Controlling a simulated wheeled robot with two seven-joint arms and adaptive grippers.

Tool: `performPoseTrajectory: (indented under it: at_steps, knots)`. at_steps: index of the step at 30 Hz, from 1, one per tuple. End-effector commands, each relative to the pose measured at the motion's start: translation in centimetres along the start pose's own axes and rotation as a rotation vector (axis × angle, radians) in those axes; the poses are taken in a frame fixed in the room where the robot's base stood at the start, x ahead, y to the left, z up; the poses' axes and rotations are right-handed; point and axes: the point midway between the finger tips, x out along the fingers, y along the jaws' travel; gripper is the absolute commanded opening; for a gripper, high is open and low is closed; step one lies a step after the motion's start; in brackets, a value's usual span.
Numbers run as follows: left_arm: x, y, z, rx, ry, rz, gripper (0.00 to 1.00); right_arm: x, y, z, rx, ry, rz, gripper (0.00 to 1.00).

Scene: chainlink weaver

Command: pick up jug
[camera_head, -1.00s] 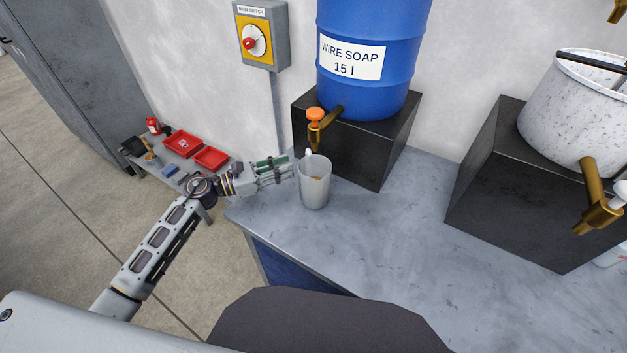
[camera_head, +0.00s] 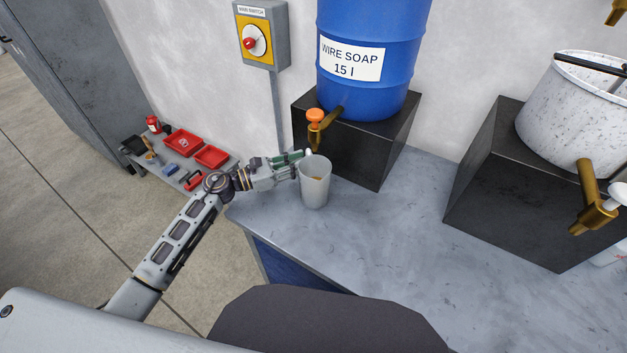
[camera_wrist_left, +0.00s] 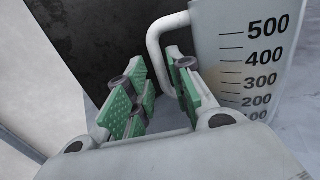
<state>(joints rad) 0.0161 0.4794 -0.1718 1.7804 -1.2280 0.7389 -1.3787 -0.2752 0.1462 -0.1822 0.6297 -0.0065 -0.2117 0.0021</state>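The jug (camera_head: 315,188) is a pale grey, upright measuring jug on the grey worktop, in front of the blue barrel's tap. In the left wrist view the jug (camera_wrist_left: 248,55) shows its scale, with marks up to 500, and its white handle (camera_wrist_left: 155,48) faces my gripper. My left gripper (camera_head: 292,165) is at the jug's left, on the handle side. In the wrist view its green-padded fingers (camera_wrist_left: 160,92) are apart, with the lower handle running down between them, closer to the right finger, which partly hides it. My right gripper is not in view.
The blue wire soap barrel (camera_head: 368,60) stands on a black block (camera_head: 375,145), its orange-handled tap (camera_head: 316,122) just behind the jug. A speckled white pot (camera_head: 560,110) stands on another black block (camera_head: 515,205). A low shelf with red trays (camera_head: 183,142) is at left. The worktop's front is clear.

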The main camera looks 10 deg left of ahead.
Motion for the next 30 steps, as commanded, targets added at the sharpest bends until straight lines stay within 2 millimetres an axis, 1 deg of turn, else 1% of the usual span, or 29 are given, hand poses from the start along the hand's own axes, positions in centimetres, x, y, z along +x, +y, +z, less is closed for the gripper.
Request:
performPoseTrajectory:
  at_steps: [3, 6, 10, 14, 26, 30]
  knots:
    - [1.4, -0.1, 0.3, -0.002, -0.002, 0.000, 0.23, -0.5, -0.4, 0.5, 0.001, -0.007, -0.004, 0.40]
    - [2.4, -0.1, 0.2, -0.002, -0.001, 0.001, 0.23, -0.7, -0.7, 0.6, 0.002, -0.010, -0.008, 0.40]
    - [3.3, 0.0, 0.2, 0.000, -0.001, 0.001, 0.23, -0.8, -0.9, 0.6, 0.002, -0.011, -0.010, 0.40]
    - [3.5, 0.0, 0.1, -0.001, 0.001, 0.001, 0.23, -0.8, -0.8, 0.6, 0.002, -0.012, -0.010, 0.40]
    - [3.5, -0.1, 0.0, -0.001, 0.001, 0.001, 0.23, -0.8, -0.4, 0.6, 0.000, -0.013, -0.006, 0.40]
    - [3.5, -0.1, 0.0, -0.001, 0.001, 0.001, 0.06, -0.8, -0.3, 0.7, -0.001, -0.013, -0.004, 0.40]
